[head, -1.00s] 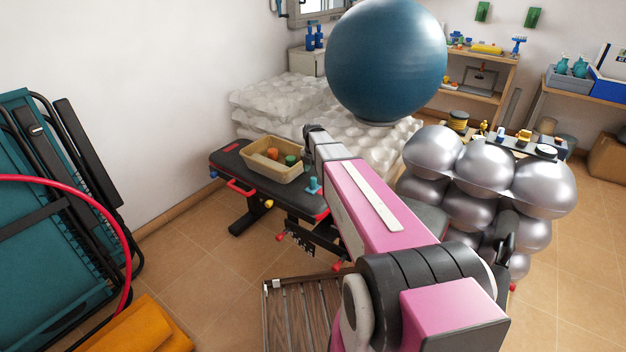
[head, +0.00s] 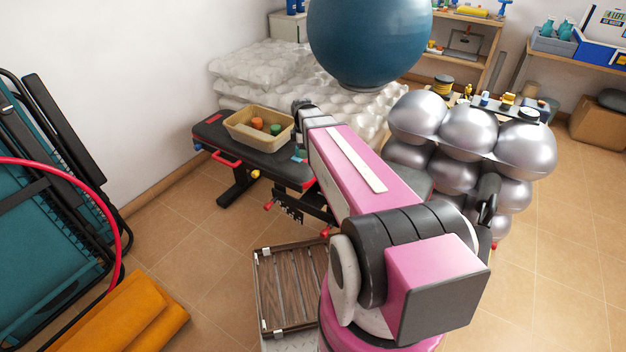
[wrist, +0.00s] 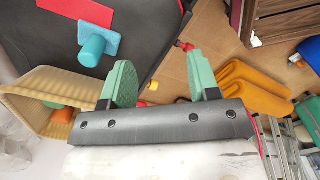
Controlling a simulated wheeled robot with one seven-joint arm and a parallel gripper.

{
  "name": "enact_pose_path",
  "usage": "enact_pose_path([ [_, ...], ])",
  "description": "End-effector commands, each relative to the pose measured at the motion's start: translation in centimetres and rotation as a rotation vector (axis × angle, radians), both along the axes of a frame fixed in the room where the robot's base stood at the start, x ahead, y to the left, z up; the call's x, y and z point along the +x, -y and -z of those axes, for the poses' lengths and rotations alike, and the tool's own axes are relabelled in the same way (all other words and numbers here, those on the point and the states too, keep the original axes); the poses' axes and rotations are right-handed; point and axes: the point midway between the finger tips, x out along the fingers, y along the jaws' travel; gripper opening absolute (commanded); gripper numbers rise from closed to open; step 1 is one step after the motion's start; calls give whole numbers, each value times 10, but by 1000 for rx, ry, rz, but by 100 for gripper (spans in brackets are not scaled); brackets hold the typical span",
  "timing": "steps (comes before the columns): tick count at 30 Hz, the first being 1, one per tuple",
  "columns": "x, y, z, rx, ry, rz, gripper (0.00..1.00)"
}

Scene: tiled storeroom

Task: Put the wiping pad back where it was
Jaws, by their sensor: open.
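A turquoise block with a peg-like handle (wrist: 97,45) rests on the black padded bench (wrist: 135,20) in the wrist view. It may be the wiping pad; I cannot be sure. In the head view the turquoise block (head: 299,154) shows small, right of the tan basket (head: 250,138) and partly hidden by my arm. My gripper (wrist: 159,62) is open, its green fingers apart with nothing between them. It is close by the bench edge, apart from the turquoise block. My arm hides the fingers in the head view.
The basket on the bench holds orange and green items. A big blue ball (head: 370,40) rests by pale bumpy padding (head: 265,75). Silver balls (head: 470,130) stand right. A slatted wooden piece (head: 290,290) and orange mats (head: 130,315) lie low. Floor shows between them.

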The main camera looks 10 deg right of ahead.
Motion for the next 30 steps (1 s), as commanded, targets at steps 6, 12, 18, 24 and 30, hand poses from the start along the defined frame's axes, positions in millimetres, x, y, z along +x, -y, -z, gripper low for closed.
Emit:
enact_pose_path([
  [6, -63, 0, 8, 1, 0, 451, 56],
  [12, -112, 0, 13, 1, 1, 866, 56],
  [18, -152, 0, 15, 3, 2, 1220, 56],
  [24, -169, 0, 16, 6, 4, 1401, 56],
  [30, -169, 0, 17, 6, 4, 1427, 56],
])
